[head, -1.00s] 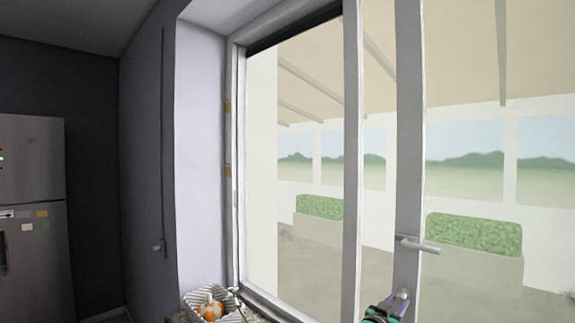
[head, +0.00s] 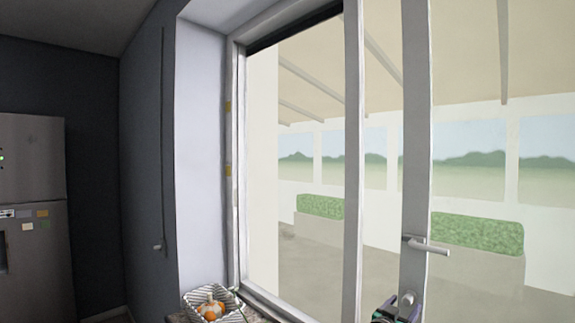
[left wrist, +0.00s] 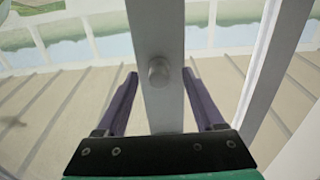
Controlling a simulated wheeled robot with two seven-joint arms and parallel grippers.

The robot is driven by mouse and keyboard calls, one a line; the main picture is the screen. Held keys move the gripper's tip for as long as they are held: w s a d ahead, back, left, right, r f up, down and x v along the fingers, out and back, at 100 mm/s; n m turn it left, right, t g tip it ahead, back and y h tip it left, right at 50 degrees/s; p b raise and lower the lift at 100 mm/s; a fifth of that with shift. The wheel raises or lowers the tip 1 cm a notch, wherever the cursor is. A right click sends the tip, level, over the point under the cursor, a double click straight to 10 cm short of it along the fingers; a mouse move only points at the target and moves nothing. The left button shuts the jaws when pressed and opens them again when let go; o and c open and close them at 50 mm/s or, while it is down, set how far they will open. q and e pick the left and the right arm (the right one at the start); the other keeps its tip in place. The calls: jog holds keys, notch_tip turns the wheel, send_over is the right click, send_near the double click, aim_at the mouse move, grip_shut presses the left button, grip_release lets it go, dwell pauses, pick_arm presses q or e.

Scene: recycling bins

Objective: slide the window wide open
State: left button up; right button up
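The window's sliding sash shows as a pale upright (head: 417,150) right of centre in the head view, with a lever handle (head: 428,246) and a round knob (head: 406,300) below it. In the left wrist view the knob (left wrist: 159,72) is on the upright, between and a little beyond my fingertips. My left gripper (left wrist: 160,75) has its two purple fingers apart, one at each side of the upright; they do not close on the knob. Contact with the upright's edge is unclear. In the head view only part of the left gripper (head: 388,314) shows at the bottom edge. My right gripper is out of view.
Another pale upright (head: 353,150) stands left of the sash. A striped basket (head: 230,308) with orange pumpkins (head: 211,309) sits on the sill at lower left. A fridge (head: 32,220) stands at far left. Hedges and an awning show outside.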

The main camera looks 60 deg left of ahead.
pick_arm(q)
jog(key=shift+r, duration=0.1)
jog(key=shift+s+d+r+p, duration=0.15)
jog(key=shift+s+r+p, duration=0.05)
jog(key=shift+s+p, duration=0.25)
jog(key=shift+s+d+p, duration=0.15)
jog(key=shift+s+p, duration=0.55)
jog(key=shift+p, duration=0.1)
jog(key=p+v, duration=0.1)
jog(key=v, duration=0.2)
jog(key=shift+f, duration=0.1)
jog(key=shift+w+f, duration=0.1)
